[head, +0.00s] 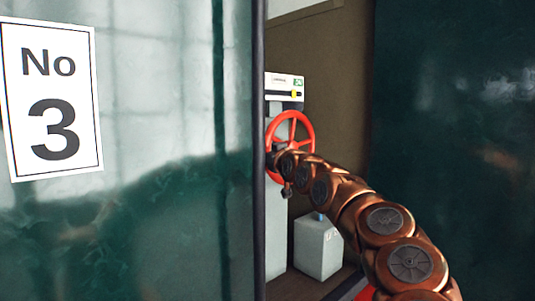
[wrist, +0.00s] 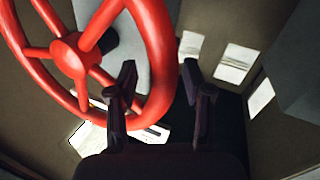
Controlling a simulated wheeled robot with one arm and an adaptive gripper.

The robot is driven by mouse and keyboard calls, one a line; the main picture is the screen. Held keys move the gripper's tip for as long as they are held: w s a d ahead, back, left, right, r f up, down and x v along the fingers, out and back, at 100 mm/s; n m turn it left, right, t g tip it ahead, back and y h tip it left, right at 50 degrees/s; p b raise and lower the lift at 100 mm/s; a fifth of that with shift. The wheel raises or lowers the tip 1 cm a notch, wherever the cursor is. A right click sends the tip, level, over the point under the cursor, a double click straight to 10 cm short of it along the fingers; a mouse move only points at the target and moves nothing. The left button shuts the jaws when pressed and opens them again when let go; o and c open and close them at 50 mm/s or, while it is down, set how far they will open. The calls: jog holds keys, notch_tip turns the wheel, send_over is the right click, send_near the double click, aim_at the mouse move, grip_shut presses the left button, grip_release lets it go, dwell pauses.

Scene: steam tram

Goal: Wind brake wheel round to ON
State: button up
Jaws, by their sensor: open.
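The red brake wheel (head: 308,133) stands on a pale grey column beyond the doorway in the head view. In the wrist view the wheel (wrist: 72,56) fills the left side, showing its hub, spokes and rim. My gripper (wrist: 160,76) is open, with its fingers on either side of the right part of the rim in the picture. I cannot tell whether either finger touches it. Above the wheel is a white indicator panel (head: 279,80) with a dark slot, a yellow marker (head: 294,94) toward its right end and a green label, too small to read.
My copper arm reaches through a narrow doorway. A green panel with a "No 3" sign (head: 53,100) is on the left and a dark green panel (head: 460,130) on the right. A grey box (head: 318,248) stands on the floor below the wheel, close to my arm.

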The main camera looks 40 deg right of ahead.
grip_shut()
dwell(0.4)
